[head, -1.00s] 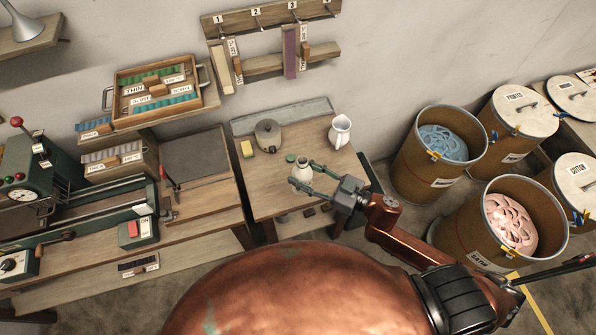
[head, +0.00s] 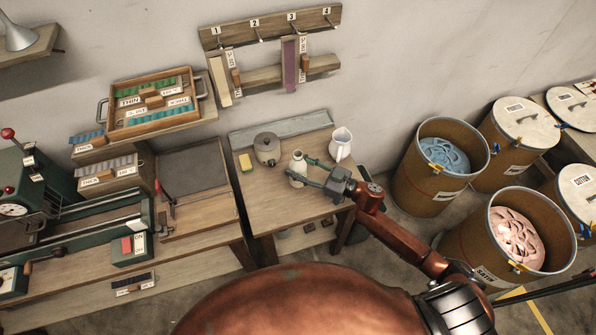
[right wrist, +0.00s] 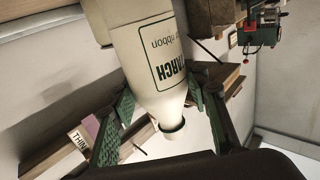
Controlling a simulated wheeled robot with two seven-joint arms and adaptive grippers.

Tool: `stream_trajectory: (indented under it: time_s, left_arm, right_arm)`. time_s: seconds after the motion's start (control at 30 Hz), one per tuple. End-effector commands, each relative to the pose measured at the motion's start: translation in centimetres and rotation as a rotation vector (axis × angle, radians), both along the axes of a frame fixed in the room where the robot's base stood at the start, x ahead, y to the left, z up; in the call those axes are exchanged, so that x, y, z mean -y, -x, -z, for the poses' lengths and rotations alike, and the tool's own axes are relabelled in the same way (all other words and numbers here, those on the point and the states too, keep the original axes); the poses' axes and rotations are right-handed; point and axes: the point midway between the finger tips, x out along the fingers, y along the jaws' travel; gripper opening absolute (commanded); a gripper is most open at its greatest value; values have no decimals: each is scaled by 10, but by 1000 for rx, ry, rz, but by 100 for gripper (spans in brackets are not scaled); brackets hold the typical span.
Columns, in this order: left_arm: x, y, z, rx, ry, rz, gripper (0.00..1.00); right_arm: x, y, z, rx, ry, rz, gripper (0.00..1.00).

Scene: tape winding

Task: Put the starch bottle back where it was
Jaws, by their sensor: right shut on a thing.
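The starch bottle (head: 298,164) is cream-coloured and stands upright over the small wooden table in the head view. My right gripper (head: 308,171) is shut on it, with its green fingers on either side of the bottle. In the right wrist view the bottle (right wrist: 140,50) fills the middle, with its dark green label lettering readable and its neck between the fingers. I cannot tell whether its base touches the table (head: 275,205). My left gripper is out of view.
A grey lidded pot (head: 267,149) and a yellow sponge (head: 245,163) are left of the bottle. A white jug (head: 341,144) stands close on its right. Bins, including one with blue ribbon (head: 443,155), stand beyond the table. The table's front is clear.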

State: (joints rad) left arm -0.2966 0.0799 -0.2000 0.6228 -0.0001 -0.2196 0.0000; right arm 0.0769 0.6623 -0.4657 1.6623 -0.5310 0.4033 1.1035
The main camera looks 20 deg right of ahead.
Motion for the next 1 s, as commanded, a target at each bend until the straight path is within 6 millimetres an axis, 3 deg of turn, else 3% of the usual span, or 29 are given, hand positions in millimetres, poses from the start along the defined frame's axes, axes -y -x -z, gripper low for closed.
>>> stream_trajectory:
  time_s: [0.3,0.67,0.7,0.9,1.0]
  left_arm:
    - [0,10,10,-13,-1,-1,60]
    - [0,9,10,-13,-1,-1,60]
    - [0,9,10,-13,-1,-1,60]
    - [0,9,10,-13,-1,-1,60]
    - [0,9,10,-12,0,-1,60]
  right_arm:
    - [0,-4,34,1,-2,1,8]
    - [0,-4,37,1,-1,0,8]
    - [1,-4,38,1,-1,0,44]
    - [1,-4,37,1,-1,0,58]
    - [1,-4,37,1,-1,0,60]
